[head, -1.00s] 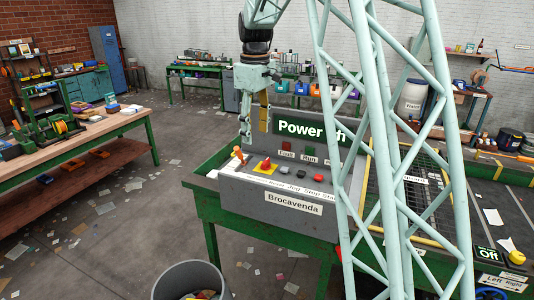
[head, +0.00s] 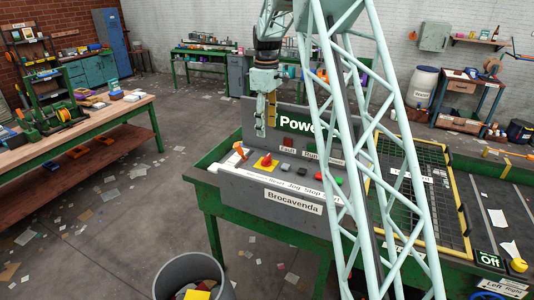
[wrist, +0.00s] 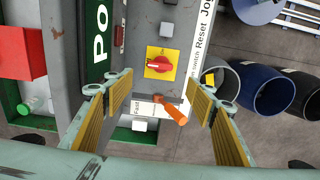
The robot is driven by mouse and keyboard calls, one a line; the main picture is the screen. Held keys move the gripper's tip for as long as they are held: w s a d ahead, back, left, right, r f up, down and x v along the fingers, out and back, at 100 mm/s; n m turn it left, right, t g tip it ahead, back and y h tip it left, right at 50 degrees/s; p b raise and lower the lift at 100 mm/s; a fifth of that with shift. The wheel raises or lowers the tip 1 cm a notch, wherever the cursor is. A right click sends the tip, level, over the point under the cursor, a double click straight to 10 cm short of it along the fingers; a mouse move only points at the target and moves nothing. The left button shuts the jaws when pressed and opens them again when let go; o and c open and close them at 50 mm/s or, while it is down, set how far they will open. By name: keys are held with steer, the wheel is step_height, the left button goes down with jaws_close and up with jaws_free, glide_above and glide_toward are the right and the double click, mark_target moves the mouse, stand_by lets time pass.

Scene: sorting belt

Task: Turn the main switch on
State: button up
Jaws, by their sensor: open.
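The grey console (head: 232,192) carries a red rotary knob on a yellow plate (head: 266,162), which looks like the main switch. In the wrist view the red knob (wrist: 158,65) sits ahead of my fingertips, its grip lying roughly across the picture. An orange-handled lever (head: 240,151) stands at the console's left end; in the wrist view the orange handle (wrist: 174,113) shows between my fingers. My gripper (head: 266,128) is open and empty above the console's left part. Its two fingers also frame the wrist view (wrist: 161,88). Nothing is seen touching it.
The upright "Power" panel (head: 292,122) rises behind the knob. Grey, green and red buttons (head: 337,180) lie to its right. A mesh-covered belt (head: 410,205) is further right.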

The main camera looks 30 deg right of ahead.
mark_target(267, 157)
steer(key=shift+f, duration=0.15)
steer(key=shift+f+p, duration=0.35)
steer(key=shift+f, duration=6.4)
steer(key=shift+c, duration=0.7)
steer(key=c, duration=0.7)
